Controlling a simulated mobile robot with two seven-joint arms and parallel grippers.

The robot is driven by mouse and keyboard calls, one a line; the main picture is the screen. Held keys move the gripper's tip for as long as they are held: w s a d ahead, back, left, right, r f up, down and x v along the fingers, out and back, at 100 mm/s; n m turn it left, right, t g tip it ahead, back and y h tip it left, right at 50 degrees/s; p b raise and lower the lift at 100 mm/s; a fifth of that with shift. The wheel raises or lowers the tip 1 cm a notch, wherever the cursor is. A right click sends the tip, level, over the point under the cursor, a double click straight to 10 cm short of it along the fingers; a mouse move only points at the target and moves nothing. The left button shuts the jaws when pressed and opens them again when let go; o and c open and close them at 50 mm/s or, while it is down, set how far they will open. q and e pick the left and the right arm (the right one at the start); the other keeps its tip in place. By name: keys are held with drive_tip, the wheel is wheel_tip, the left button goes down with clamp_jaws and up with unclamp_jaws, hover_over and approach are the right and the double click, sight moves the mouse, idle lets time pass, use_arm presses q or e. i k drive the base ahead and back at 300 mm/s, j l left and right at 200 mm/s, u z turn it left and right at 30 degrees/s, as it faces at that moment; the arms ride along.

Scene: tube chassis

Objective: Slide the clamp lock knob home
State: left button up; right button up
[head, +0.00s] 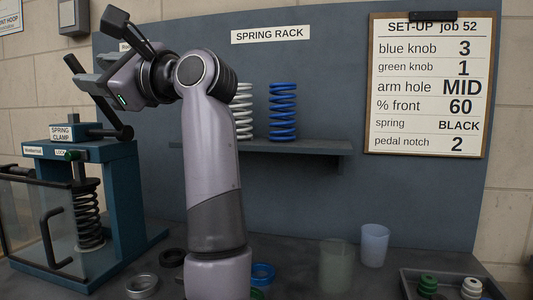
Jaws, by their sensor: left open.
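The spring clamp (121,190) is a teal frame at the left with a "SPRING CLAMP" sign on top. A black coil spring (88,220) stands inside, behind a clear front guard with a black handle (50,238). My left gripper (88,83) is open above the clamp, apart from the knob. Its fingers partly overlap dark bars in the picture, so their exact outline is hard to tell. My right gripper is out of view.
A shelf (300,147) holds a white spring (242,110) and a blue spring (283,110). Rings, including a grey one (142,286), and two cups (374,245) stand on the bench. A tray (411,290) with knobs is at lower right. A set-up board (430,85) hangs behind.

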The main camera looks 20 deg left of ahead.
sight(72, 154)
drive_tip(key=k, duration=1)
